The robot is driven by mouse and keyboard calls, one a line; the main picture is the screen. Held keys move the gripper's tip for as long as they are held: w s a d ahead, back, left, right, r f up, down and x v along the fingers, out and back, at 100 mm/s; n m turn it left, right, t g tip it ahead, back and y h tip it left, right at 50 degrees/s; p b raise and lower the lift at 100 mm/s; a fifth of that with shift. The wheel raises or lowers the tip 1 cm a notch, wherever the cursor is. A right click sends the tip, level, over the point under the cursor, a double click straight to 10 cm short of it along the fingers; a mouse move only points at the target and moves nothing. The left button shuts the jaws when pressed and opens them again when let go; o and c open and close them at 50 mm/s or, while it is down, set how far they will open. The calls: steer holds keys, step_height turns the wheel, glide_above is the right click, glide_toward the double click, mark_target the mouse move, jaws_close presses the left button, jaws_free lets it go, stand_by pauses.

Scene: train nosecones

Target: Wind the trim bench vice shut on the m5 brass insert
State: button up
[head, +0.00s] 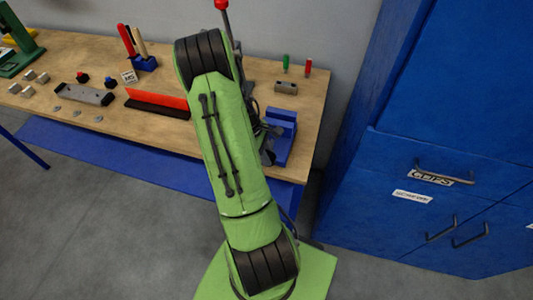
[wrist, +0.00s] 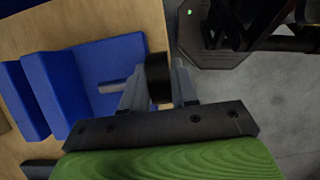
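The blue bench vice (head: 284,115) stands at the right front of the wooden bench, partly behind my arm in the head view. In the wrist view its blue body (wrist: 90,75) lies to the left, with two raised blue jaws at the far left. My gripper (wrist: 158,84) is at the vice's end, with one grey finger on each side of a black round knob (wrist: 158,72). Both fingers appear to touch the knob. A thin grey piece lies on the vice body beside the left finger. I cannot make out the brass insert. The head view hides the fingertips.
On the bench (head: 60,60) are a grey block (head: 286,88), a red strip (head: 160,99), a grey fixture (head: 84,94), a tool holder (head: 145,64) and several small parts. A blue cabinet (head: 440,120) stands to the right. Grey floor lies between bench and cabinet.

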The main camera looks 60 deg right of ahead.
jaws_close()
steer(key=t+b, duration=0.1)
steer(key=t, duration=0.1)
steer(key=s+t+b, duration=0.1)
steer(key=b, duration=0.1)
steer(key=shift+d+f+t, duration=0.15)
steer(key=shift+t, duration=0.25)
steer(key=t+b, duration=0.1)
steer(key=b, duration=0.1)
steer(key=t+y+b, duration=0.1)
steer(key=t+b, duration=0.1)
steer(key=shift+s+f+t, duration=0.1)
steer(key=shift+s+t, duration=0.1)
steer(key=shift+t, duration=0.1)
steer(key=o, duration=0.7)
jaws_free()
steer(key=shift+c, duration=0.2)
